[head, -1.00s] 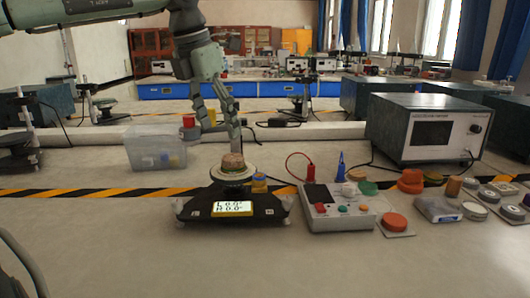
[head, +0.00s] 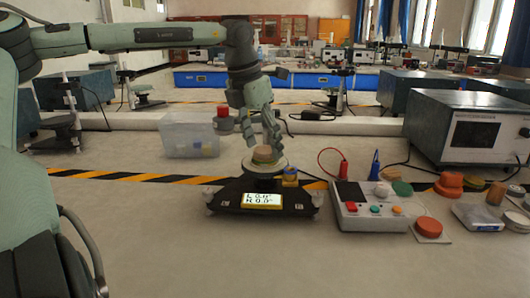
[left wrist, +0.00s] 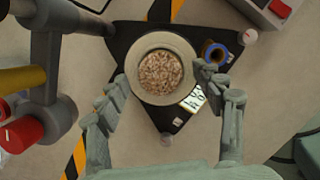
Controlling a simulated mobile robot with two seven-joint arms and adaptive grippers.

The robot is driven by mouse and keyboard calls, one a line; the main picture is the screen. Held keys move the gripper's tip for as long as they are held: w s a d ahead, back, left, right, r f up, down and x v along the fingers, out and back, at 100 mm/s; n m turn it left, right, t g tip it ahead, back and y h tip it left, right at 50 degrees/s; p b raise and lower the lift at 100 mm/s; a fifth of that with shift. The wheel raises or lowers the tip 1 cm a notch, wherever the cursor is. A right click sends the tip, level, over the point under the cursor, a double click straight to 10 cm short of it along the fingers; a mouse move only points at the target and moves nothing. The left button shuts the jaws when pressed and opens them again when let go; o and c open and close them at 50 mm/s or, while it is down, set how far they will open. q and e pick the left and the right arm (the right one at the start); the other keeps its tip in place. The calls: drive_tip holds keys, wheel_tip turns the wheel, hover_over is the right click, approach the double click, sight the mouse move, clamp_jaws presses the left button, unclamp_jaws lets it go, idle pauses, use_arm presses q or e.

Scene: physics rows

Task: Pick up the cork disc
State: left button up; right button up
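The cork disc (head: 263,155) sits on a round pale plate (head: 280,168) on top of a black three-footed stand (head: 231,196) with a lit display. In the left wrist view the cork disc (left wrist: 161,73) shows as a speckled brown round face inside the plate's rim (left wrist: 136,57). My left gripper (head: 264,143) points down just above the disc. In the left wrist view its fingers (left wrist: 164,88) are spread apart, on either side of the disc, with nothing between them gripped. My right gripper is not in view.
A small blue and brass ring-like part (head: 290,177) is beside the plate. A clear bin (head: 180,137) and a red-topped item (head: 223,118) stand behind left. A grey control box (head: 362,209) stands right. The bench front is clear.

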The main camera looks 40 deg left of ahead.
use_arm(q)
drive_tip(key=c, duration=0.8)
drive_tip(key=shift+r, duration=0.1)
drive_tip(key=shift+c, duration=0.2)
